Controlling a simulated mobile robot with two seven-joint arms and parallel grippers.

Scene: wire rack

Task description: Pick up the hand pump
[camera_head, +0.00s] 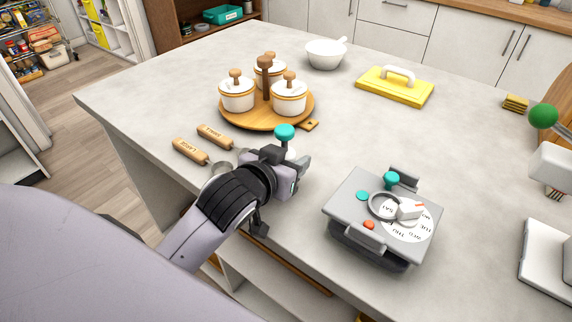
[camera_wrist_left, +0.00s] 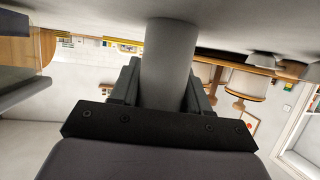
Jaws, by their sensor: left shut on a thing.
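The hand pump (camera_head: 285,131) shows in the head view as a teal knob above a pale body, mostly hidden behind my gripper. My left gripper (camera_head: 300,163) is shut on it near the front-left edge of the counter. In the left wrist view a plain grey cylinder (camera_wrist_left: 168,60), which looks like the pump's body, stands between the two dark fingers of my left gripper (camera_wrist_left: 160,88). I cannot tell whether its base touches the counter. My right gripper is in neither view.
A round wooden tray (camera_head: 240,118) with lidded white pots stands behind the gripper. Two wooden-handled tools (camera_head: 190,151) lie to its left. A grey dial box (camera_head: 345,200) stands to its right. A white bowl (camera_head: 325,54) and yellow float (camera_head: 390,92) are farther back. The counter's middle is clear.

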